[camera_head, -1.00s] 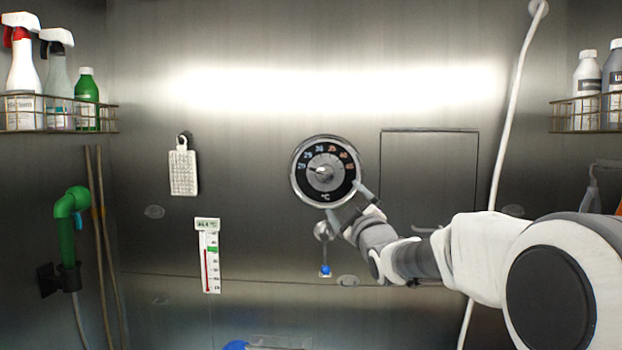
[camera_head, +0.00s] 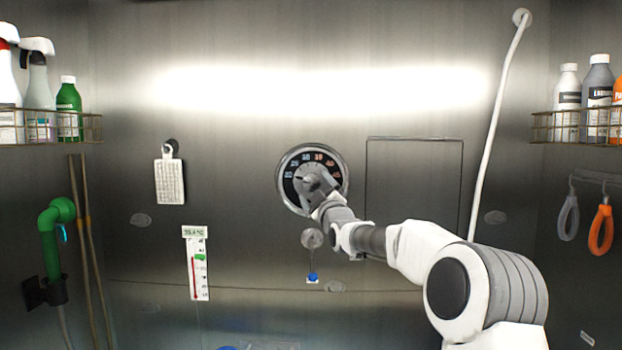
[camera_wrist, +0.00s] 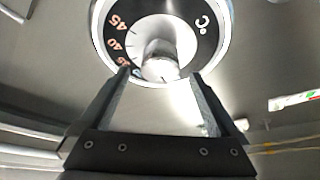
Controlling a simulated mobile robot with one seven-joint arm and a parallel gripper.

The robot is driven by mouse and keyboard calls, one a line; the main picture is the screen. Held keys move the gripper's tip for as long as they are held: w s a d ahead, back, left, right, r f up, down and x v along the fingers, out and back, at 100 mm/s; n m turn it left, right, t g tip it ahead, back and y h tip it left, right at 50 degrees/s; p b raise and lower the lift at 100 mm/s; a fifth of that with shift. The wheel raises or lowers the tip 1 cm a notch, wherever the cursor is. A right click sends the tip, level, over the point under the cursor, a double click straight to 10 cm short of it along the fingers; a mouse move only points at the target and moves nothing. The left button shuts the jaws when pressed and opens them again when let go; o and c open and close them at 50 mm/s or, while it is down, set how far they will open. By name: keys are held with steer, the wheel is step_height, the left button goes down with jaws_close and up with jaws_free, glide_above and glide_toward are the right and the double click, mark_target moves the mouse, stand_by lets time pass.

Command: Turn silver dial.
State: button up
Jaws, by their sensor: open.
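The silver dial (camera_head: 309,178) sits at the centre of a round black temperature scale on the steel back wall. In the head view my gripper (camera_head: 318,192) is in front of the dial and hides its lower right part. In the wrist view the dial's silver knob (camera_wrist: 160,58) stands out from the scale, just beyond and between the fingertips. My gripper (camera_wrist: 162,80) is open there, with one finger on each side below the knob. I cannot tell whether the fingers touch it. A thermometer card (camera_head: 197,268) with a digital readout hangs lower left.
A small round fitting (camera_head: 312,238) with a blue-ended pull is below the dial. A square panel outline (camera_head: 414,190) is to its right. A white hose (camera_head: 497,120) runs down the wall. Wire racks with bottles stand at both sides.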

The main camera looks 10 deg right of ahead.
mark_target(312, 185)
steer(key=shift+p+x, duration=0.8)
steer(key=shift+x, duration=1.45)
steer(key=shift+c, duration=0.2)
steer(key=c, duration=1.3)
steer(key=shift+f, duration=0.1)
steer(key=shift+c, duration=0.2)
